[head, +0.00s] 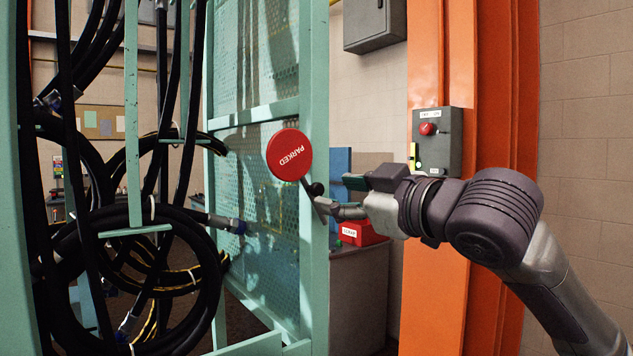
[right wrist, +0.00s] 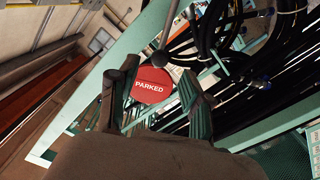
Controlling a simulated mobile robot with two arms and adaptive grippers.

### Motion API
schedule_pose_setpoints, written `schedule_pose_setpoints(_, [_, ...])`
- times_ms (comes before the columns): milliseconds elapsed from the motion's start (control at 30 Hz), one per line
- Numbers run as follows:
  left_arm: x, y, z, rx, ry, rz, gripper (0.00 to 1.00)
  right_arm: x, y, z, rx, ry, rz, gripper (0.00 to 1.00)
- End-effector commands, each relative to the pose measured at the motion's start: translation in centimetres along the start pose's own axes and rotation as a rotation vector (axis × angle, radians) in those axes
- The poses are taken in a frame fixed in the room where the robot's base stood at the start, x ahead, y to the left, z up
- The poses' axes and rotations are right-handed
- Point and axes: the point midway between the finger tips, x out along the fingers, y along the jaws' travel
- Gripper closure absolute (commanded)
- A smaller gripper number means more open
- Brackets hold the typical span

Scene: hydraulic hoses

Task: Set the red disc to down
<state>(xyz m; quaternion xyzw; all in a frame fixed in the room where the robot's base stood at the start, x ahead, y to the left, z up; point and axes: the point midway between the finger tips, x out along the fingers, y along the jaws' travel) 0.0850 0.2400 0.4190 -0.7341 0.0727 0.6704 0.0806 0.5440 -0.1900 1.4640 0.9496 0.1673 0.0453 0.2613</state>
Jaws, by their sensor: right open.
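The red disc (head: 289,154) carries the word PARKED and sits at the end of a short lever beside the green frame post. The disc is up and to the left of the dark ball (head: 317,189) on the lever, so the lever is tilted. My right gripper (head: 337,196) is open just right of and below the disc, close to the ball. In the right wrist view the disc (right wrist: 153,86) shows between my two spread fingers (right wrist: 157,69); I cannot tell whether they touch it. My left gripper is not in view.
The green rack (head: 314,80) with mesh panels holds several black hoses (head: 130,225) at left. A grey switch box (head: 446,135) with a red knob is on the orange column (head: 425,250) behind my right arm. A red box (head: 362,233) sits on a cabinet.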

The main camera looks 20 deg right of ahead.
Motion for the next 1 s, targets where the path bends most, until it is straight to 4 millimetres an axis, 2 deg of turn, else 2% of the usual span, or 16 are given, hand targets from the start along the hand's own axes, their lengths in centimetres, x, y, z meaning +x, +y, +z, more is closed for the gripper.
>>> schedule_pose_setpoints(100, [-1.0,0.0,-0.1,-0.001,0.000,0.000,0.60,2.5,0.1,-0.2,0.002,-0.002,-0.002,0.51])
schedule_pose_setpoints(300, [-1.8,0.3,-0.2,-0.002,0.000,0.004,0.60,5.3,0.1,-0.1,0.001,-0.001,-0.001,0.51])
schedule_pose_setpoints(500, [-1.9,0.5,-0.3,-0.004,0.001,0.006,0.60,6.3,0.0,0.0,0.000,0.000,0.000,0.51])
schedule_pose_setpoints(733, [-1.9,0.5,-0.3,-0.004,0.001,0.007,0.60,6.3,0.0,0.0,-0.001,0.000,0.000,0.51])
schedule_pose_setpoints(767, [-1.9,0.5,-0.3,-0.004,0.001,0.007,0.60,6.3,0.0,0.0,-0.001,0.000,0.000,0.54])
schedule_pose_setpoints(1000, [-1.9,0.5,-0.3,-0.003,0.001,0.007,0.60,6.3,0.0,0.0,-0.001,0.001,0.000,0.94])
